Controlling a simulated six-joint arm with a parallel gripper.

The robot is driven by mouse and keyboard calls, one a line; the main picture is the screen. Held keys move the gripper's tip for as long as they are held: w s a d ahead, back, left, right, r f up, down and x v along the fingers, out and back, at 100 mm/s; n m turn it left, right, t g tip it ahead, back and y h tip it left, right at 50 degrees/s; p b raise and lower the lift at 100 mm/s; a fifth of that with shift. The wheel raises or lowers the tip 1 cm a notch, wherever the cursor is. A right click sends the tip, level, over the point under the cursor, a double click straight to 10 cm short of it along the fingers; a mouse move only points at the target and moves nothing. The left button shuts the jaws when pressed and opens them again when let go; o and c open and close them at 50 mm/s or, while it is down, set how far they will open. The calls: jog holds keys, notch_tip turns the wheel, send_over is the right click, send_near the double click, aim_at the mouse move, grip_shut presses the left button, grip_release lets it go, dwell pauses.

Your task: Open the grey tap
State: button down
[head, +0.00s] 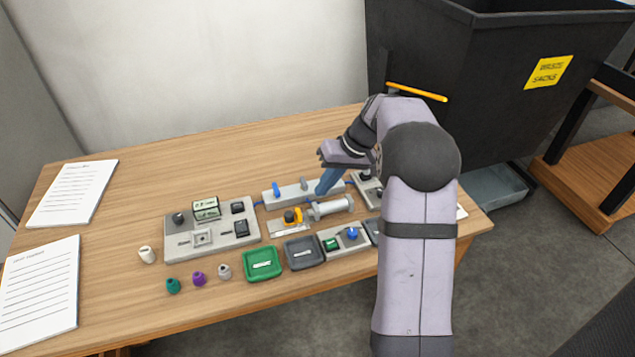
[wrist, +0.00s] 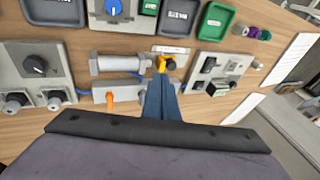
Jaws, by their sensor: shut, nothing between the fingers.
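A long light-grey block (head: 290,194) with a row of tap levers lies in the middle of the table. In the head view the grey tap (head: 303,183) stands up on it, with a blue tap (head: 276,188) to its left. My gripper (head: 321,192) is shut and empty, its blue fingers pointing down over the block's right part, just right of the grey tap. I cannot tell whether they touch anything. In the wrist view the shut gripper (wrist: 162,73) covers part of the block (wrist: 128,95). An orange tap (wrist: 110,102) shows there, but the grey tap is hidden.
A silver cylinder (head: 331,207) and a yellow part (head: 292,217) lie in front of the block. A grey switch panel (head: 181,244) is left; green (head: 263,275) and grey (head: 303,265) trays are in front. A black bin (head: 480,80) stands behind.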

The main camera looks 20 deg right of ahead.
jog(key=n+t+y, duration=0.1)
jog(key=t, duration=0.1)
send_near(304, 184)
jog(key=d, duration=0.1)
jog(key=d+r, duration=0.1)
jog(key=s+d, duration=0.1)
jog(key=d, duration=0.1)
jog(key=shift+d+r+b, duration=0.1)
jog(key=shift+r+b, duration=0.1)
jog(key=shift+b, duration=0.2)
jog(key=shift+a+p+x, duration=0.2)
jog(key=shift+p+x, duration=1.3)
jog(key=shift+x, duration=3.5)
